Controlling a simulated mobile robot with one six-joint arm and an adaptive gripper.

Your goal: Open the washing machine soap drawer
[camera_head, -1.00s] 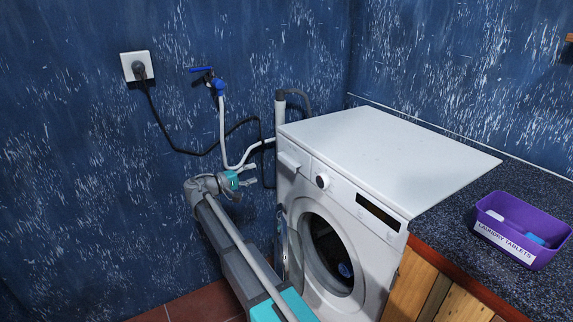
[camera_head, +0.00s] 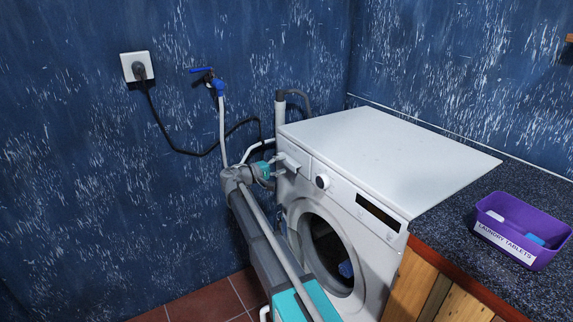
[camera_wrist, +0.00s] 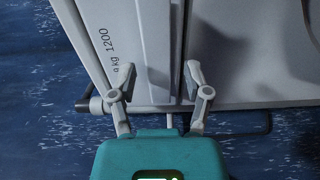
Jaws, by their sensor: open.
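The white washing machine (camera_head: 330,190) stands against the dark blue wall. Its soap drawer (camera_head: 290,158) is at the upper left of the front panel, and it looks shut. My gripper (camera_head: 278,164) is at the left end of that panel, close to the drawer front. In the wrist view my gripper (camera_wrist: 160,78) is open, with one finger on each side of a pale protruding ridge (camera_wrist: 155,45), which looks like the drawer's handle. I cannot tell whether either finger touches it. The printing "kg 1200" shows left of the ridge.
The round door (camera_head: 335,255) is below the panel, near my arm. A hose (camera_head: 222,130) and a black cable (camera_head: 165,125) hang on the wall behind my gripper. A purple tablet box (camera_head: 515,250) stands on the right counter. Floor at lower left is free.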

